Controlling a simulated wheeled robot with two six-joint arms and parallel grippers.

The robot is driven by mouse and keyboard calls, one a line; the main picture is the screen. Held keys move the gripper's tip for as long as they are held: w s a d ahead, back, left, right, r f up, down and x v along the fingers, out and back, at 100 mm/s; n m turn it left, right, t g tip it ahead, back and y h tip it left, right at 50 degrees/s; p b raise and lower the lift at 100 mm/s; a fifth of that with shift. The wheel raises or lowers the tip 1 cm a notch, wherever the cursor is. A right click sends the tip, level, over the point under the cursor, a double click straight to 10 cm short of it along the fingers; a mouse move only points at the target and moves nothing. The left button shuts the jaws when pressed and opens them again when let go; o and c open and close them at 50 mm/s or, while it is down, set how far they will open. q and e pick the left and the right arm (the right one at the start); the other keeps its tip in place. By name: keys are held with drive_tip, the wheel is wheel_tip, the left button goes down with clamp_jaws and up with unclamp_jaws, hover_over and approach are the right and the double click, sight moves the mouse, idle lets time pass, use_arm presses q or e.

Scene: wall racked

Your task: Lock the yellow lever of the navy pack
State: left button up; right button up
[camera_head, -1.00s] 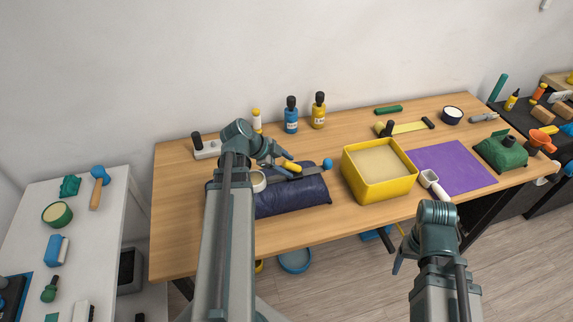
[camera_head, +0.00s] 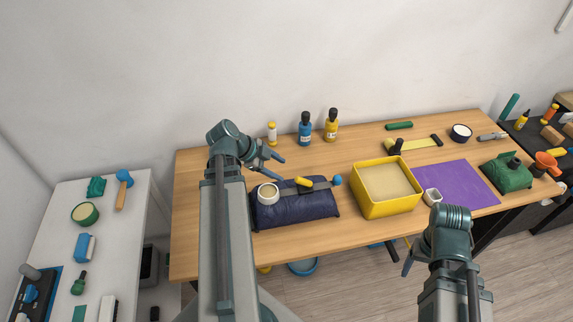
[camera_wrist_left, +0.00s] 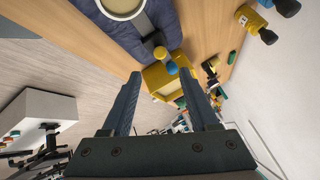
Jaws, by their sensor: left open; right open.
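The navy pack (camera_head: 297,212) lies on the wooden table in front of the bottles, with a dark strap across its top. A short yellow lever (camera_head: 304,182) sits on this strap, lying roughly along the pack. The pack (camera_wrist_left: 115,35) and its lever (camera_wrist_left: 160,52) also show at the top of the left wrist view. My left gripper (camera_head: 281,165) is open and empty, behind and left of the lever, apart from it. My right gripper (camera_head: 408,262) is in front of the table, away from the pack; its fingers are mostly hidden.
A cream round lid or cup (camera_head: 268,194) is at the pack's left end, and a blue ball (camera_head: 337,180) is near its right end. A yellow box (camera_head: 387,207) stands right of the pack. Blue (camera_head: 305,130) and yellow (camera_head: 331,126) bottles stand behind. A purple mat (camera_head: 460,185) lies further right.

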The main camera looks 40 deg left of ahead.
use_arm(q)
drive_tip(key=shift+p+v, duration=0.5)
drive_tip(key=shift+v, duration=0.55)
drive_tip(key=shift+d, duration=0.1)
drive_tip(key=n+g+y+p, duration=0.25)
drive_tip(key=g+y, duration=0.35)
drive_tip(key=y, duration=0.4)
approach(300, 180)
drive_tip(key=b+x, duration=0.9)
drive_tip(key=b, duration=0.1)
drive_tip(key=shift+w+f, duration=0.1)
drive_tip(key=shift+f, duration=0.15)
drive_tip(key=shift+b+x, duration=0.7)
drive_tip(key=shift+x, duration=0.15)
drive_tip(key=shift+r, duration=0.15)
clamp_jaws()
